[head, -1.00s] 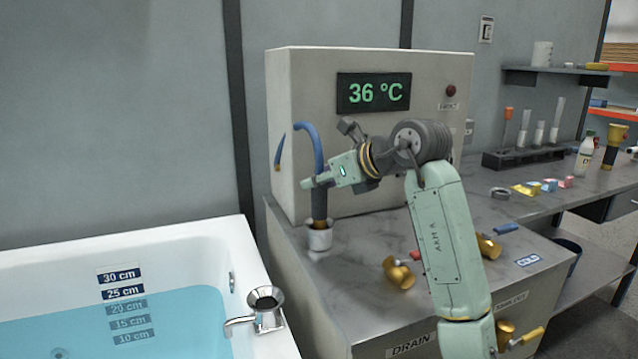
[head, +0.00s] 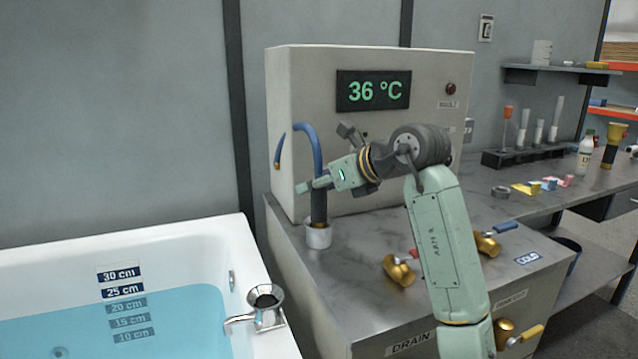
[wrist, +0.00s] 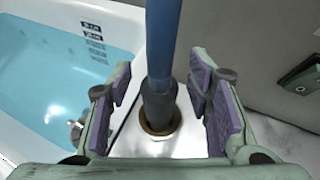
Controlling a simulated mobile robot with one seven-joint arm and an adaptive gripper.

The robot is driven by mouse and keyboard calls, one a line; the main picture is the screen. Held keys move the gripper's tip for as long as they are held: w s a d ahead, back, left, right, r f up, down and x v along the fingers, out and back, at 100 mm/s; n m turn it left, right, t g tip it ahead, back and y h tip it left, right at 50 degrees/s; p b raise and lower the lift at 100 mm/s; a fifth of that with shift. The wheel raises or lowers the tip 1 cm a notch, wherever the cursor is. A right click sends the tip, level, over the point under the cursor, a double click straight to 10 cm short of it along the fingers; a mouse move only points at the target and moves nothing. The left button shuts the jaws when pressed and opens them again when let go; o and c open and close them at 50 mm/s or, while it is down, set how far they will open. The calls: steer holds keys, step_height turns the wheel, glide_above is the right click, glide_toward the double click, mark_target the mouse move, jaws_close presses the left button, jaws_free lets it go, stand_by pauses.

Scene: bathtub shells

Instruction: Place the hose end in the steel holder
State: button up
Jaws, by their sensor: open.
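The blue hose (head: 318,150) arches beside the grey cabinet. Its dark lower end (head: 319,207) stands upright in a small light cup (head: 318,236) on the counter. The wrist view shows the dark hose end (wrist: 158,104) inside the ring-shaped mouth of the cup (wrist: 158,136). My gripper (head: 310,187) is at the hose above the cup. In the wrist view my open gripper (wrist: 160,82) has one purple-padded finger on each side of the hose, with gaps between the pads and the hose. A steel funnel-shaped holder (head: 266,297) sits on the bathtub's right rim, empty as far as I see.
The bathtub (head: 215,238) with blue water fills the lower left. The grey cabinet (head: 300,100) stands close behind my gripper. Brass valves (head: 398,270) stand at the counter's front. A test tube rack (head: 520,160) and small items sit farther right.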

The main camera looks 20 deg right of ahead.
steer(key=shift+r, duration=0.25)
steer(key=b+v, duration=0.2)
steer(key=v, duration=1)
steer(key=shift+s+f, duration=0.1)
steer(key=shift+f, duration=0.05)
